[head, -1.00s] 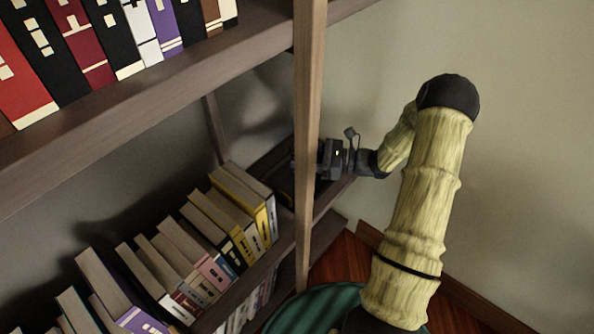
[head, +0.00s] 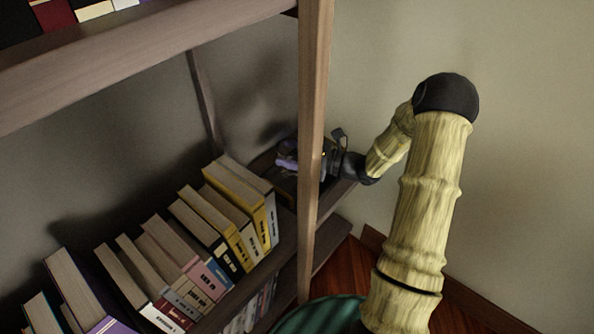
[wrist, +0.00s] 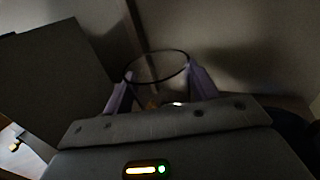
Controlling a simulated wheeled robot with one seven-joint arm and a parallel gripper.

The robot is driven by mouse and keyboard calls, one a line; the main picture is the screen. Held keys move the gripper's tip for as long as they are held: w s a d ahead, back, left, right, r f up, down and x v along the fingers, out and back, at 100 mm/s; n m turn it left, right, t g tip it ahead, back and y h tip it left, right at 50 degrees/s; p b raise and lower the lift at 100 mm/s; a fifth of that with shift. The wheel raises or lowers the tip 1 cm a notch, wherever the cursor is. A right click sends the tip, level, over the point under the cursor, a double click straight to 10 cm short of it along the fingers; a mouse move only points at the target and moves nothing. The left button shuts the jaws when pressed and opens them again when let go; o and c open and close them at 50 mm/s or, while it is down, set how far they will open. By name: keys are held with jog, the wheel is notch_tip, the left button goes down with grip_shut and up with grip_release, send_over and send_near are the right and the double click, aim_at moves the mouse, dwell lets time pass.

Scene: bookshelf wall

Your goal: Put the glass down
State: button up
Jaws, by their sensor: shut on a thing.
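In the wrist view a clear glass (wrist: 158,68) with a thin dark rim stands between the two purple fingers of my gripper (wrist: 160,90). The fingers are shut on it from both sides. In the head view my gripper (head: 288,163) reaches past the wooden post, over the right end of the middle shelf (head: 283,222). The glass cannot be made out clearly in the head view. The lower part of the glass is hidden by the gripper body in the wrist view, so I cannot tell whether it touches the shelf.
Several books (head: 225,215) lean on the middle shelf, left of my gripper. A wooden upright post (head: 312,120) stands in front of my wrist. The upper shelf (head: 150,45) is overhead at left. In the wrist view a dark flat panel (wrist: 50,80) stands close on the left.

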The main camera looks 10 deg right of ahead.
jog(key=shift+d+f, duration=0.1)
jog(key=shift+f, duration=0.75)
jog(key=shift+d, duration=0.15)
jog(key=shift+f+b, duration=1.35)
jog(key=shift+f, duration=1.1)
jog(key=shift+f, duration=0.1)
jog(key=o, duration=1.1)
jog(key=shift+f, duration=0.1)
jog(key=shift+d+r, duration=0.15)
jog(key=shift+r, duration=0.1)
jog(key=p+v, duration=0.4)
jog(key=v, duration=0.7)
jog(key=shift+s+d+f, duration=0.15)
jog(key=shift+s+d, duration=0.15)
jog(key=shift+d, duration=0.05)
